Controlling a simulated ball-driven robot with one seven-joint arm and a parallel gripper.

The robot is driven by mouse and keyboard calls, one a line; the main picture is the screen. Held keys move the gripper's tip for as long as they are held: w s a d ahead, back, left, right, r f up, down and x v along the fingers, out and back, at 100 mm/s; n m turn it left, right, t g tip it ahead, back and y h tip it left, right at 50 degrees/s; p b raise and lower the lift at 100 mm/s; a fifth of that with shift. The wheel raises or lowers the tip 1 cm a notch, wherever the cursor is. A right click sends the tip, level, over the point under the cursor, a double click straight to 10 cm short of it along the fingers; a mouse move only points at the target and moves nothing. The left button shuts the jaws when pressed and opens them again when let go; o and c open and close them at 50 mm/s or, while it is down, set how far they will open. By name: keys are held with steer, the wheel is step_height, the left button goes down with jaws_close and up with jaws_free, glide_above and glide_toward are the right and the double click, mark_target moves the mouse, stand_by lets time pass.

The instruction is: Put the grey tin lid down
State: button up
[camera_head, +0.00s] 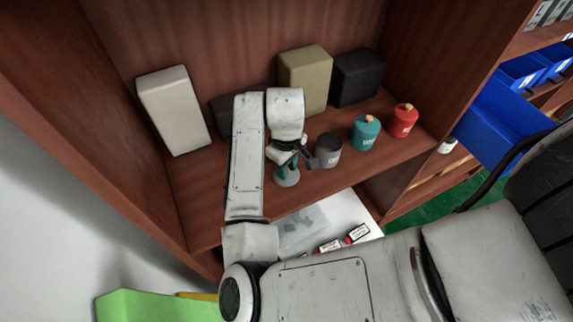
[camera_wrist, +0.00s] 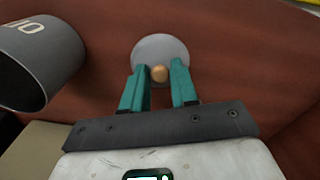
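The grey tin lid (camera_wrist: 160,46) is a round disc with a small wooden knob (camera_wrist: 159,74), low over the shelf front in the head view (camera_head: 288,179). My gripper (camera_wrist: 160,76) has its teal fingers on both sides of the knob, close against it. I cannot tell whether the lid touches the shelf. The grey tin (camera_head: 328,153) stands uncovered just right of the gripper; its dark open mouth shows in the wrist view (camera_wrist: 42,62).
A teal tin (camera_head: 366,135) and a red tin (camera_head: 403,123), both lidded, stand to the right. Pale (camera_head: 173,110), olive (camera_head: 305,80) and black (camera_head: 357,78) boxes stand behind. The shelf's front edge is close to the lid. Wooden walls close both sides.

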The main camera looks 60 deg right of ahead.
steer(key=shift+o, duration=1.4)
steer(key=shift+r, duration=0.1)
step_height(320, 180, up, 11)
steer(key=s+d+r+t+h, duration=0.1)
steer(key=d+r+h, duration=0.25)
steer(key=d, duration=0.45)
steer(key=shift+n+t, duration=0.5)
steer(key=shift+n, duration=0.2)
steer(key=s+a+f, duration=0.1)
steer(key=a+f, duration=0.1)
steer(key=f, duration=0.1)
steer(key=s+a+f, duration=0.2)
steer(key=a+f, duration=0.1)
steer(key=f, duration=0.1)
steer(key=s+a+f, duration=0.2)
steer(key=a+f, duration=0.1)
steer(key=f, duration=0.1)
steer(key=shift+s+a+f+p, duration=0.15)
steer(key=shift+s+a+p, duration=0.1)
steer(key=shift+p, duration=0.15)
steer(key=s+a+f+y, duration=0.1)
steer(key=s+a+f, duration=0.2)
steer(key=a, duration=0.2)
steer(key=s+a+f+g+y, duration=0.1)
steer(key=s+a+f+y, duration=0.1)
steer(key=a, duration=0.4)
steer(key=shift+s+f, duration=0.6)
steer(key=shift+s, duration=0.55)
